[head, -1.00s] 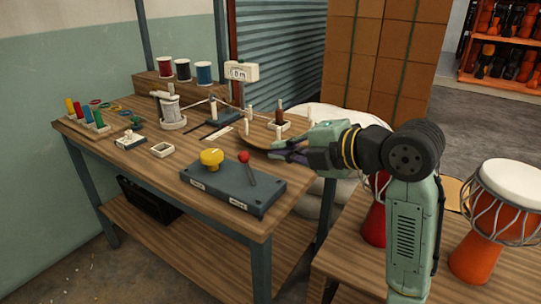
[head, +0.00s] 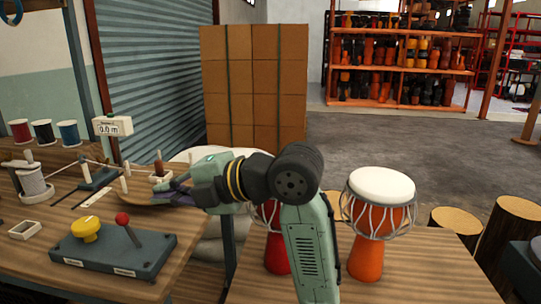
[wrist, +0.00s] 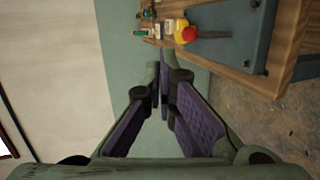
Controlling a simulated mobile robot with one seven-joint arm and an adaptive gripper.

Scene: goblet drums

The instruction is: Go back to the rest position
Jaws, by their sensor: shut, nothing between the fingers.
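My gripper (head: 174,194) is shut and empty. It reaches left over the right end of the wooden workbench (head: 20,266) in the head view. In the wrist view my gripper (wrist: 160,72) shows its purple-padded fingers meeting at the tips. The dark control box (head: 112,252) with a yellow knob (head: 86,230) and a red-topped lever (head: 124,221) is below and left of my gripper in the head view. The box (wrist: 230,50) also shows at the upper right of the wrist view, apart from the fingers.
Stacked cartons (head: 254,88) are behind. Floor (head: 400,150) is open beyond.

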